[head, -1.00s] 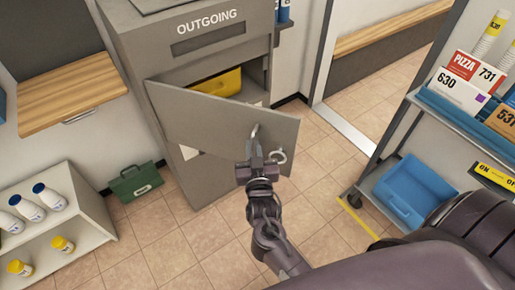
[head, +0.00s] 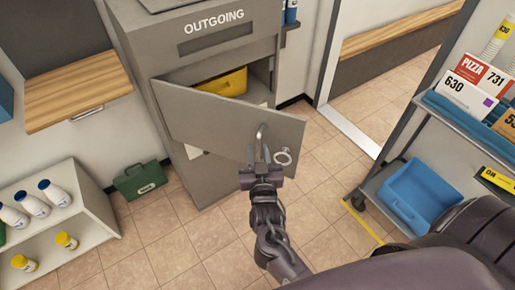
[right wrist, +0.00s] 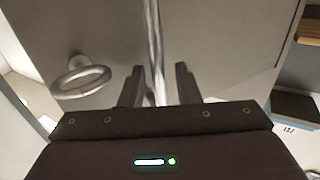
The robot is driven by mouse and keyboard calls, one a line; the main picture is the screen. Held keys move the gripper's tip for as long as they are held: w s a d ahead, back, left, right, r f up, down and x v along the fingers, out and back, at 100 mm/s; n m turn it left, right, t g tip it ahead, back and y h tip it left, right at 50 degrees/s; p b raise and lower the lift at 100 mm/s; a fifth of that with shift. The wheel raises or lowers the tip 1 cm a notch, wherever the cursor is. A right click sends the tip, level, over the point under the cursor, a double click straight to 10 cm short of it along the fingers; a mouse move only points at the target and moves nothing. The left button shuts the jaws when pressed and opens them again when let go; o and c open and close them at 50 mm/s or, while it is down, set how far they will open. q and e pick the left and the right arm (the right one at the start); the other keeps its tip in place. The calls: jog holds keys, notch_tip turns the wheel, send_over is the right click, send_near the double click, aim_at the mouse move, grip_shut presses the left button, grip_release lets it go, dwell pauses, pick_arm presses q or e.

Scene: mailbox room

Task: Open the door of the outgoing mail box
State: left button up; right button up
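The grey outgoing mail box (head: 225,68) stands at the back. Its door (head: 215,115) is swung open, showing a yellow bin (head: 225,82) inside. A metal bar handle (head: 262,131) is on the door, beside a ring-shaped key or pull (head: 283,156). My right gripper (head: 258,154) is at the handle's lower end. In the right wrist view the right gripper (right wrist: 160,85) has its two fingers apart, with the handle (right wrist: 152,45) between them and gaps on both sides. The ring (right wrist: 82,77) is to its left. My left gripper is out of view.
A green box (head: 139,180) sits on the floor by the wall. A low shelf with bottles (head: 50,220) is at left, below a wooden ledge (head: 78,93). A cart with a blue bin (head: 420,195) is at right. The tiled floor before the box is clear.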

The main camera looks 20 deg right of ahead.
jog(key=v, duration=0.6)
jog(key=shift+s, duration=0.2)
